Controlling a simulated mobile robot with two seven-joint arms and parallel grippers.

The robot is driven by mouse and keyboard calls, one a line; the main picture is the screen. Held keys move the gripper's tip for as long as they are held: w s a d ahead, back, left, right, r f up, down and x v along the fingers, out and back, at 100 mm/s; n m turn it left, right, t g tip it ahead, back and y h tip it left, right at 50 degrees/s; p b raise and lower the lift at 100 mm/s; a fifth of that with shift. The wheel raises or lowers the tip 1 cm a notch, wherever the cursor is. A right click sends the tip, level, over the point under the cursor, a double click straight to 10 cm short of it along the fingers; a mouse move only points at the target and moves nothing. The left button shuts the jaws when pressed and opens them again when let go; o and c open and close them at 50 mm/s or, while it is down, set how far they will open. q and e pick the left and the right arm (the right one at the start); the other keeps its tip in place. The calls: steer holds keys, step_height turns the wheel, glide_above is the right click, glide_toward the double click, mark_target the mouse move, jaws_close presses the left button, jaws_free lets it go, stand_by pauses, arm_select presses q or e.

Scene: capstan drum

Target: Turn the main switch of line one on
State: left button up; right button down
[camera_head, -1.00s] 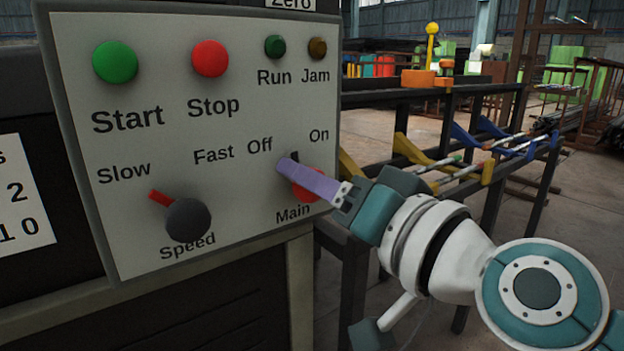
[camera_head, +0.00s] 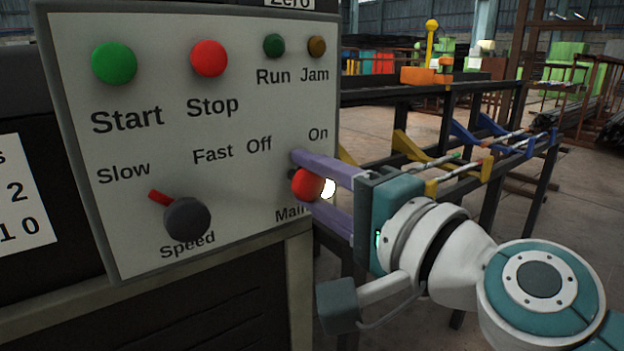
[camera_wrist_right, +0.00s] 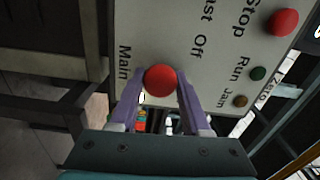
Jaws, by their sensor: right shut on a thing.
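The main switch is a red round knob (camera_head: 307,184) at the lower right of the grey panel, above the label "Main" and below "Off" and "On". My right gripper (camera_head: 306,181) comes in from the right, one purple finger above the knob and one below, shut on it. A small dark part shows at the knob's left edge; I cannot tell surely whether it is the pointer. In the right wrist view the red knob (camera_wrist_right: 160,79) sits between both fingertips. My left gripper is not in view.
The panel (camera_head: 240,195) also carries a green Start button (camera_head: 114,63), a red Stop button (camera_head: 209,58), Run (camera_head: 274,46) and Jam (camera_head: 317,46) lamps and a Speed knob (camera_head: 187,218). A dark rack (camera_head: 420,95) with rods stands behind at the right.

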steer(key=shift+m, duration=0.5)
steer(key=shift+c, duration=2)
jaws_free()
steer(key=shift+s+d, duration=0.2)
steer(key=v, duration=0.9)
steer(key=shift+s+p, duration=0.2)
steer(key=shift+p, duration=0.2)
